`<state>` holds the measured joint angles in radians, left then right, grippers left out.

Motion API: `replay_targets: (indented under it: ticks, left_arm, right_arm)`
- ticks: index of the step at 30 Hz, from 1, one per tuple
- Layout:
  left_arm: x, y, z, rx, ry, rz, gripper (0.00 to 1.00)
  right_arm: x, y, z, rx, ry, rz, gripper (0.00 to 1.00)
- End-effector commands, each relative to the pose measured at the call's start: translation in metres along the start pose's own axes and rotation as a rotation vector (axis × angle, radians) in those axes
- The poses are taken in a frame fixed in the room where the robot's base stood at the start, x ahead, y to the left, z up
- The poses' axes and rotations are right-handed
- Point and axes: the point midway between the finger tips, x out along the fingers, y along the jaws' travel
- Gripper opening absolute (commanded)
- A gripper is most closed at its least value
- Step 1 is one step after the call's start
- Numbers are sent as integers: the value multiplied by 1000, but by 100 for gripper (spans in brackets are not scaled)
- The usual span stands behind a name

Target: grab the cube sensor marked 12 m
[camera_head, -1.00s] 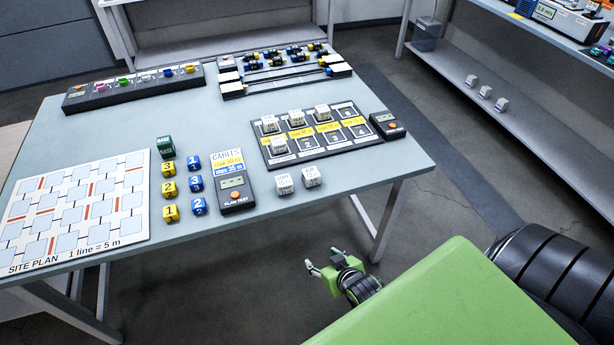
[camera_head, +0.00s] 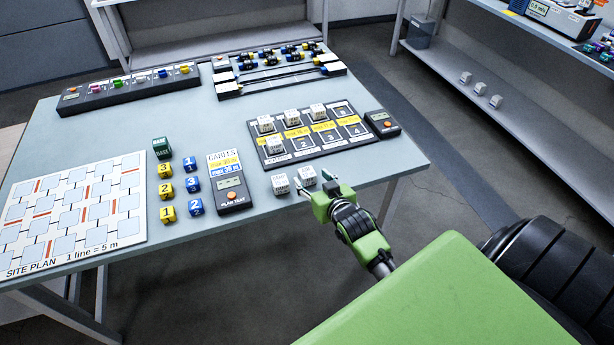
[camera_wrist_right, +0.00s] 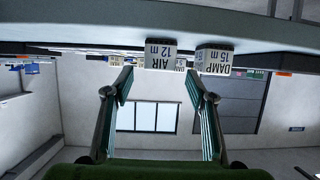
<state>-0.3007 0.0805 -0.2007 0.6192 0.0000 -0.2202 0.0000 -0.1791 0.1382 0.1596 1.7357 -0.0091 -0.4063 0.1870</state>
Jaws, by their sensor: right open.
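The cube marked AIR 12 m (camera_wrist_right: 160,53) appears upside down in the right wrist view, ahead of my right gripper (camera_wrist_right: 159,78) and between the lines of its fingers. In the head view it appears to be the right one of two white cubes (camera_head: 307,176) near the table's front edge. My right gripper (camera_head: 317,184) is open and empty at that edge, close to this cube; contact cannot be told. The cube marked DAMP 15 m (camera_wrist_right: 215,57) stands beside it, the left white cube (camera_head: 280,184) in the head view. My left gripper is not in view.
Behind the cubes lies a black numbered tray (camera_head: 372,149) with several white cubes. A plan test device (camera_head: 232,195), blue and yellow number cubes and a site plan (camera_head: 75,215) lie to the left. More white cubes (camera_head: 480,89) sit on a far shelf.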

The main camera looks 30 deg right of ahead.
Motion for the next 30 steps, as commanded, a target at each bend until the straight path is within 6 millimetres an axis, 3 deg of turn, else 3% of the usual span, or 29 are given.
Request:
replay_targets:
  ticks: [5, 15, 25, 30]
  left_arm:
    - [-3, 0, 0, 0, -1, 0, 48]
    - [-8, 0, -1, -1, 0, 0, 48]
    - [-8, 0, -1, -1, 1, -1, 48]
    - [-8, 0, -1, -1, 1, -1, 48]
  right_arm:
    - [10, 0, -1, 0, 0, 0, 51]
    - [50, 1, 1, -1, -1, 0, 51]
    - [55, 1, 1, -1, -1, 0, 51]
    - [54, 1, 1, -1, -1, 0, 10]
